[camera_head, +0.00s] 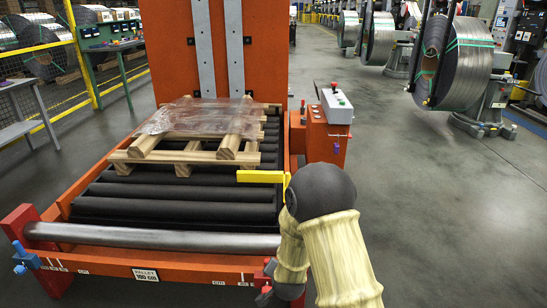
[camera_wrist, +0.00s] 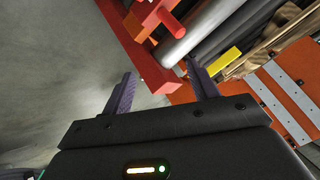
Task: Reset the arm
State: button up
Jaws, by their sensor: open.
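My arm shows in the head view at the lower middle, with a dark rounded joint and cream-coloured sleeves, in front of the right side of an orange roller machine (camera_head: 150,262). My gripper (camera_wrist: 164,86) shows in the wrist view with its two dark fingers spread apart and nothing between them. Beyond the fingertips are the machine's red-orange frame (camera_wrist: 150,75) and a grey roller. In the head view the gripper is not clearly visible. A yellow bar (camera_head: 262,176) sits beside the dark joint, and a yellow piece (camera_wrist: 225,62) shows past the right finger.
A wooden pallet (camera_head: 190,157) with clear plastic film (camera_head: 195,118) lies on the black rollers. A control box (camera_head: 336,106) stands at the machine's right. Steel coils (camera_head: 462,65) stand at the right back. Grey floor (camera_head: 450,220) is open at the right.

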jog(key=s+d+r+n+g, duration=0.2)
jog(key=s+d+r, duration=0.25)
jog(key=s, duration=0.25)
jog(key=s+d+r+n+g+p, duration=0.1)
jog(key=s+d+r+n+g, duration=0.1)
jog(key=s+d+r, duration=0.35)
jog(key=s+d+r+n+g, duration=0.2)
jog(key=s+d+r, duration=0.1)
jog(key=s+r, duration=0.4)
jog(key=w+p+v, duration=0.3)
jog(key=p+v, duration=1.2)
jog(key=p, duration=0.1)
jog(key=w+a+r+p+v, duration=0.1)
jog(key=w+p+v, duration=0.2)
jog(key=p+v, duration=1.2)
jog(key=shift+a+r+h+p, duration=0.3)
jog(key=shift+a+p, duration=0.1)
jog(key=shift+p, duration=0.25)
